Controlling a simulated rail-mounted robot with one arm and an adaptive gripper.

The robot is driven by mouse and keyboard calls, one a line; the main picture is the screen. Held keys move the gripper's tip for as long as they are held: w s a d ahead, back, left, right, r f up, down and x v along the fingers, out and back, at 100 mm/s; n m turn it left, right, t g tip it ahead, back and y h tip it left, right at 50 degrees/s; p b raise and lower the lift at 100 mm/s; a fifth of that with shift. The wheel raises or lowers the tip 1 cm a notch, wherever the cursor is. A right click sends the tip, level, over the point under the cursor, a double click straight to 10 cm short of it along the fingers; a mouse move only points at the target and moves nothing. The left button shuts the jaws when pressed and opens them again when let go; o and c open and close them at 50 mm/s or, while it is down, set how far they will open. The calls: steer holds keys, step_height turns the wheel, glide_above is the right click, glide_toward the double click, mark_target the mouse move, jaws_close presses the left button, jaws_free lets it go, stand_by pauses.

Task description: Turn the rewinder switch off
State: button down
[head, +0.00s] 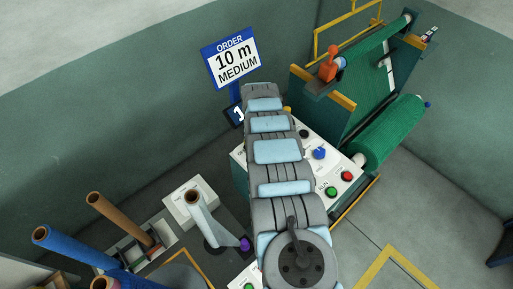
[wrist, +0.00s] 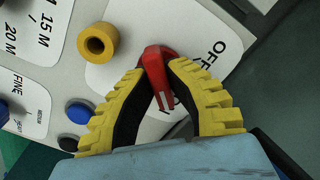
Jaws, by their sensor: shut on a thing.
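The rewinder switch (wrist: 157,66) shows in the wrist view as a red handle on the white panel, beside a label reading "OFF". My gripper (wrist: 158,74) has its yellow and black fingers on both sides of the red handle and is shut on it. Part of the handle shows between the fingers. I cannot tell exactly which mark the handle points to. In the head view my arm covers the switch and my gripper. The rewinder's control panel (head: 341,186) shows there beside my arm, with a green net roll (head: 394,131) behind it.
A yellow knob (wrist: 97,42) and a blue knob (wrist: 80,113) are close to the fingers. The panel also carries a red button (head: 347,176) and a green button (head: 331,191). An order sign (head: 236,60) stands behind. Brown and blue tubes stand at lower left.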

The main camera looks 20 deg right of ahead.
steer(key=shift+f, duration=0.1)
steer(key=n, duration=0.5)
steer(key=shift+b, duration=0.4)
steer(key=n, duration=0.4)
steer(key=shift+b, duration=0.35)
steer(key=n, duration=0.4)
steer(key=shift+n+b, duration=0.35)
steer(key=shift+n, duration=0.05)
steer(key=shift+n+b, duration=0.3)
steer(key=shift+n, duration=1.6)
steer(key=c, duration=1)
jaws_free()
steer(key=shift+c, duration=0.2)
